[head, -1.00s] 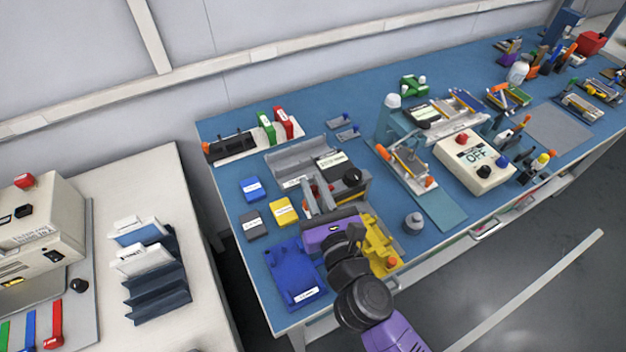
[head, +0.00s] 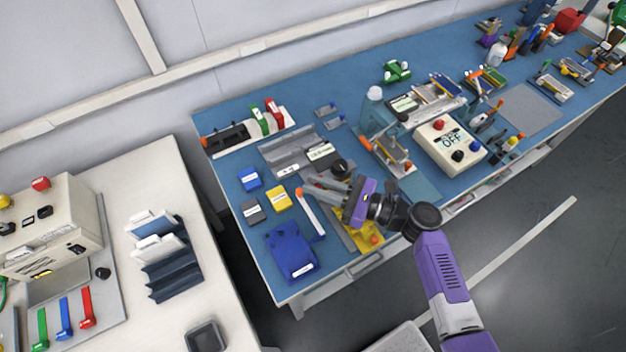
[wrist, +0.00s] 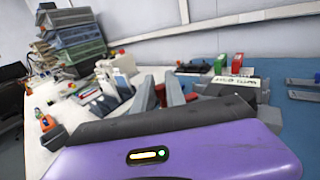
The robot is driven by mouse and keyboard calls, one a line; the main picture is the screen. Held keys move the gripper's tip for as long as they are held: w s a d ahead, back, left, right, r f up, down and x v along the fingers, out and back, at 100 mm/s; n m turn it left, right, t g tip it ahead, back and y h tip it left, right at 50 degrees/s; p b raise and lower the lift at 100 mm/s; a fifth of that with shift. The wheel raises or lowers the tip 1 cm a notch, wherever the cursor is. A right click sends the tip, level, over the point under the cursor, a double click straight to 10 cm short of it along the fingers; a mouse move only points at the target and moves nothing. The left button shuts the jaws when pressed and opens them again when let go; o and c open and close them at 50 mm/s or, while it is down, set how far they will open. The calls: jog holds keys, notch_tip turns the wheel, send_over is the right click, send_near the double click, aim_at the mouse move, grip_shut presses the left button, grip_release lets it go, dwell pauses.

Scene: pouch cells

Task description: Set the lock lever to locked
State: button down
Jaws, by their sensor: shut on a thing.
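The lock lever (head: 311,213) looks like a pale bar with an orange end, slanting beside the yellow fixture (head: 368,241). Its orange end is at my fingertips. My gripper (head: 306,187) reaches in from the right in the head view, its grey fingers low over the bench. It is shut on the lever's orange end as far as I can see. My purple gripper body hides part of the fixture and the lever's exact seating.
A blue tray (head: 290,252) lies just left of the lever. Blue, grey and yellow boxes (head: 277,197) lie behind it. A grey channel with a black knob (head: 340,166) stands behind my fingers. A white OFF control box (head: 450,147) is at right.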

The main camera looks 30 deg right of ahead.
jog(key=shift+s+d+n+g+y+b, duration=0.1)
jog(key=shift+d+n+g+y+b, duration=0.15)
jog(key=shift+n+g+y, duration=0.45)
jog(key=shift+s+d+n+g+y+b, duration=0.1)
jog(key=shift+d+n+g+y+b, duration=0.15)
jog(key=shift+n+g+y, duration=0.55)
jog(key=shift+s+d+n+g+y+b, duration=0.1)
jog(key=shift+d+n+g+y+b, duration=0.15)
jog(key=shift+n+g+y, duration=0.45)
jog(key=c, duration=1.4)
grip_release()
jog(key=shift+a, duration=0.1)
jog(key=shift+o, duration=0.2)
jog(key=b+v, duration=0.1)
jog(key=v, duration=0.7)
jog(key=shift+b, duration=0.4)
jog(key=shift+w, duration=0.1)
